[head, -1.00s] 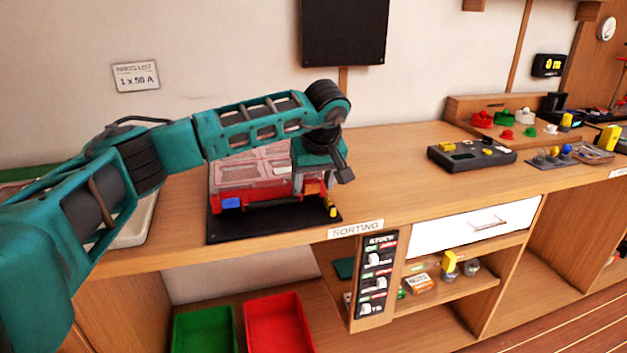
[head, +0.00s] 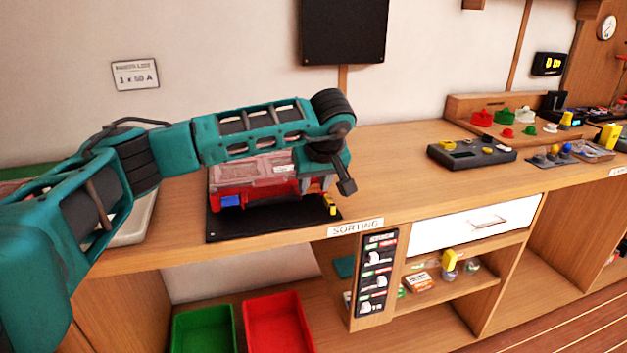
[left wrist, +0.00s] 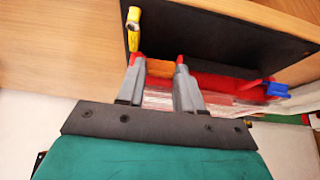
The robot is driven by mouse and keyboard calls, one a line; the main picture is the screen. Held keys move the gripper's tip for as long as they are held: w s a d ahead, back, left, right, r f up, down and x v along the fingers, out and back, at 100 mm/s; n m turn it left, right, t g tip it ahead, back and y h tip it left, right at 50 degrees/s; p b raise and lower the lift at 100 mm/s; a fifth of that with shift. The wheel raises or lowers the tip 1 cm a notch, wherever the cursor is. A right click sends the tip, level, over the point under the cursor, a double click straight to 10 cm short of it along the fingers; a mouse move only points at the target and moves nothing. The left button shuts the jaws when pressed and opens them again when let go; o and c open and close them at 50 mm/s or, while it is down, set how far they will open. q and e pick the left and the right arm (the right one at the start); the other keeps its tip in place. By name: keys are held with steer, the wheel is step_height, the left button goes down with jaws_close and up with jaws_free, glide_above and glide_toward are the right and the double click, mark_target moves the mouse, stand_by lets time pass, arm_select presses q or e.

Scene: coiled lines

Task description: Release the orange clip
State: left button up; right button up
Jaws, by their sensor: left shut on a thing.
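A red box with a clear lid (head: 255,175) sits on a black mat (head: 270,226) on the bench. A blue clip (head: 230,201) is on its front left; it also shows in the left wrist view (left wrist: 277,90). My left gripper (head: 318,184) is at the box's front right end. In the left wrist view its two grey fingers (left wrist: 159,60) are shut on the orange clip (left wrist: 160,69), with the red box close behind. In the head view the fingers hide most of the orange clip. My right gripper is not in view.
A yellow piece (head: 330,205) stands at the mat's right front corner, close to my left gripper, and shows in the left wrist view (left wrist: 133,28). A dark grey device (head: 470,153) lies further right. The bench between is clear. Green and red bins (head: 280,325) stand below.

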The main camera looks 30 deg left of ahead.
arm_select(q)
steer(key=o, duration=1)
steer(key=shift+o, duration=0.2)
steer(key=p+v, duration=0.1)
steer(key=v, duration=1.2)
steer(key=shift+f, duration=0.15)
